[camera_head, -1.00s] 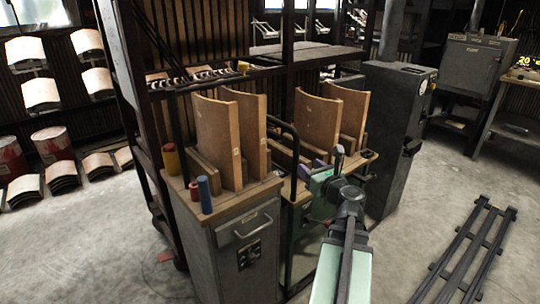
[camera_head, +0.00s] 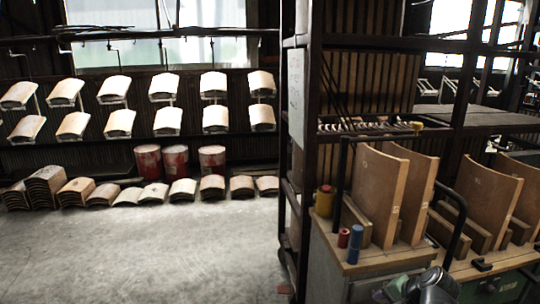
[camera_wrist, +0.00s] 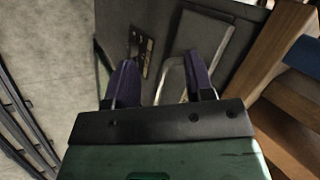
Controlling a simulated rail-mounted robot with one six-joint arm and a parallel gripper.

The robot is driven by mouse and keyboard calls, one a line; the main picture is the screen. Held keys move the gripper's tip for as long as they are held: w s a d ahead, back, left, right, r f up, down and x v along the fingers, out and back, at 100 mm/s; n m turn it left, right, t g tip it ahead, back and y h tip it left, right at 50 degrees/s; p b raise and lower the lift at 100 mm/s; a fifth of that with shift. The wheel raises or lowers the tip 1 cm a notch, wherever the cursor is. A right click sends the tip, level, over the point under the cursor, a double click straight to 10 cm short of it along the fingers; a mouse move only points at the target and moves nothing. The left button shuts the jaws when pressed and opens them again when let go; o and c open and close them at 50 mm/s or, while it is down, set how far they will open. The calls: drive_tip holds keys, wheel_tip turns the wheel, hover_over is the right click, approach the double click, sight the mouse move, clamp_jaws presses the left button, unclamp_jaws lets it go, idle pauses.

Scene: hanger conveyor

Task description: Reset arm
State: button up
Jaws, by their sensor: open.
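My gripper (camera_wrist: 158,72) is open in the wrist view, with its two dark fingers apart and nothing between them. Beyond the fingers is the grey cabinet front (camera_wrist: 185,30) with a metal bar handle and a small label plate. A gap between fingers and cabinet is hard to judge. In the head view only a dark piece of my arm shows at the bottom right; my gripper is not clearly visible there.
Hanging curved pieces (camera_head: 164,87) and red drums (camera_head: 175,162) stand left. The concrete floor (camera_head: 150,250) is clear. Wooden beams (camera_wrist: 285,45) are right of my gripper.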

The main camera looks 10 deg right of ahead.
drive_tip(key=a+f+n+g+h, duration=0.3)
drive_tip(key=a+n+g, duration=0.3)
drive_tip(key=a+n, duration=1.2)
drive_tip(key=a+r+m+p, duration=0.2)
drive_tip(key=a+r+p, duration=0.1)
drive_tip(key=r+p, duration=0.7)
drive_tip(key=a+r+m+p, duration=0.3)
drive_tip(key=r+p, duration=0.8)
drive_tip(key=shift+w, duration=0.35)
